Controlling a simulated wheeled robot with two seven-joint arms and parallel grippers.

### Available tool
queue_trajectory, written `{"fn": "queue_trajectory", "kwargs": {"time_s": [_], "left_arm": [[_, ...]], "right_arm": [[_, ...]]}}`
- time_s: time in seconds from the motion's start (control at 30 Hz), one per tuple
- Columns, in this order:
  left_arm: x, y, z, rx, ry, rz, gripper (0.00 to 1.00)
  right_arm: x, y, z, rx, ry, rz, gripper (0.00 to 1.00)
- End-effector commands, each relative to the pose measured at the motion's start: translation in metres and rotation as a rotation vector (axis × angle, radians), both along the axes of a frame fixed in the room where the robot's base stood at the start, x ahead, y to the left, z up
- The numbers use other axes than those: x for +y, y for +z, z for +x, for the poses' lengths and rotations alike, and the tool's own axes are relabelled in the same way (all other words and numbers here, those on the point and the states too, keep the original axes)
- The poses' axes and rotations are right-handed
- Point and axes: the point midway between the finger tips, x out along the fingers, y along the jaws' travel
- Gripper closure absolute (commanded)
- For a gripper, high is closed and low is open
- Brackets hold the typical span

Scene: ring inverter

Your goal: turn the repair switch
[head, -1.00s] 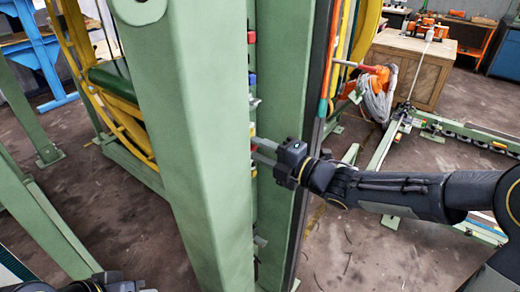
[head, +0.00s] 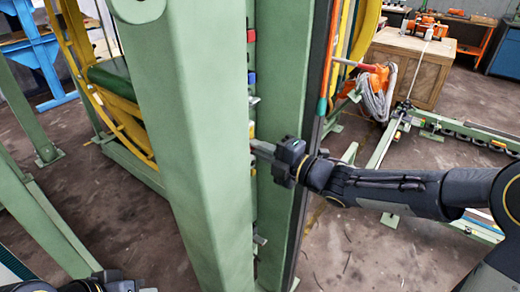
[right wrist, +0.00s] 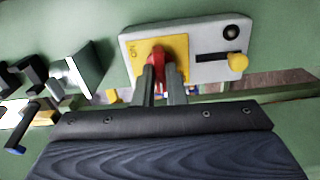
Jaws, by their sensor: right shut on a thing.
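The repair switch shows in the right wrist view as a red handle (right wrist: 158,62) on a yellow plate (right wrist: 142,52), set on a light grey panel (right wrist: 207,72). My right gripper (right wrist: 161,80) is shut on the red handle, one finger on each side of it. In the head view the right gripper (head: 258,146) reaches in from the right to the face of the green post, and the post's edge hides the switch. A dark part of my left arm's end (head: 105,284) shows at the bottom left; its fingers cannot be made out.
A large green post (head: 190,130) fills the middle of the head view. The grey panel also carries a yellow knob (right wrist: 238,62) and a black round button (right wrist: 231,32). Other switch parts (right wrist: 75,75) stick out at the left. A wooden crate (head: 415,65) stands far back.

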Motion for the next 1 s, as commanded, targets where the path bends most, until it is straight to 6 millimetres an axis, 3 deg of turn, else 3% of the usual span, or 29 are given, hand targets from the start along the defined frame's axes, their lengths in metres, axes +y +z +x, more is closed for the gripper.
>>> {"fn": "queue_trajectory", "kwargs": {"time_s": [0.47, 1.0], "left_arm": [[0.000, 0.004, 0.000, 0.000, 0.000, 0.000, 1.00], [0.000, 0.023, 0.000, 0.000, 0.000, 0.000, 1.00]], "right_arm": [[-0.001, -0.001, 0.000, 0.304, -0.003, 0.218, 1.00], [-0.001, 0.000, 0.000, 0.720, -0.003, 0.519, 1.00]]}}
